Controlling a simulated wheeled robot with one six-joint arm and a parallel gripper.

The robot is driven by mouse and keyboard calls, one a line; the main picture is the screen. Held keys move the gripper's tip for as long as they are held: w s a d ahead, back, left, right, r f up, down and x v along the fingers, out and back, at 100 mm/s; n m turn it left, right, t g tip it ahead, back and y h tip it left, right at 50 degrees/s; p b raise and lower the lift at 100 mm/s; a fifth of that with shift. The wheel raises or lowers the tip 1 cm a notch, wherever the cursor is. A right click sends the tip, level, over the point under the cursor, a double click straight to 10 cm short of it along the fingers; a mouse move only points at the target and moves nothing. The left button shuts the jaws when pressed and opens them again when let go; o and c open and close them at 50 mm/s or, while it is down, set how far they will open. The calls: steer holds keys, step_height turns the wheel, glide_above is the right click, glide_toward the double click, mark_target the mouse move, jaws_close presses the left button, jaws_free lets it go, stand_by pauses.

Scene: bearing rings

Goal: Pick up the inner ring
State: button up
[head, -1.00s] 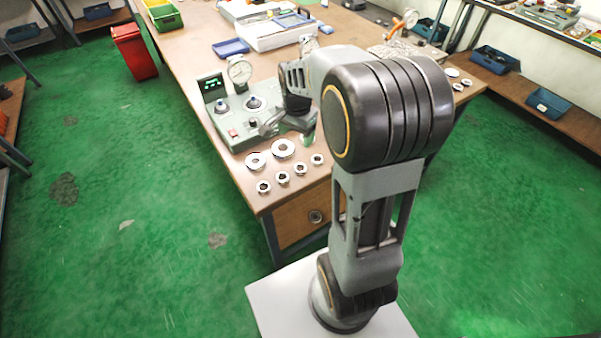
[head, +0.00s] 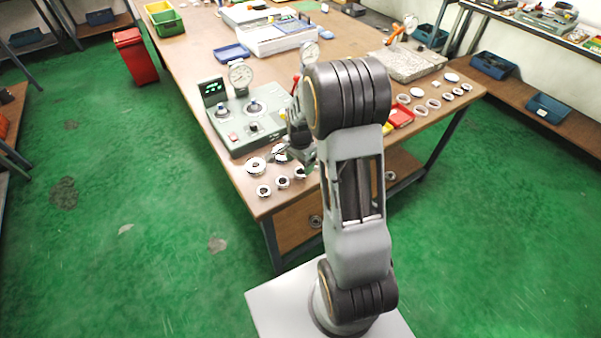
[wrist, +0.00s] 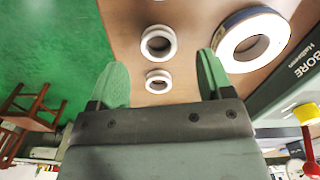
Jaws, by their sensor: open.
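Small metal rings, likely the inner rings, lie near the table's front left corner. One (head: 263,191) is at the left, another (head: 283,182) is right of it, and a third (head: 299,173) is partly behind my gripper. Larger rings lie behind them, one (head: 256,166) clear and one (head: 280,151) partly covered. In the wrist view my gripper (wrist: 161,66) is open and empty, its green fingers apart. A small ring (wrist: 158,81) shows between the fingers, another (wrist: 158,42) lies beyond it, and a large ring (wrist: 250,38) is by the right finger.
A grey-green gauge unit (head: 245,115) with dials stands just behind the rings. A red tray (head: 400,116) and a row of rings (head: 433,104) lie to the right, near a granite block (head: 408,63). The table's front edge is close to the small rings.

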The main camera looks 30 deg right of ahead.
mark_target(300, 174)
steer(key=shift+f, duration=2.05)
steer(key=shift+c, duration=0.5)
steer(key=c, duration=0.9)
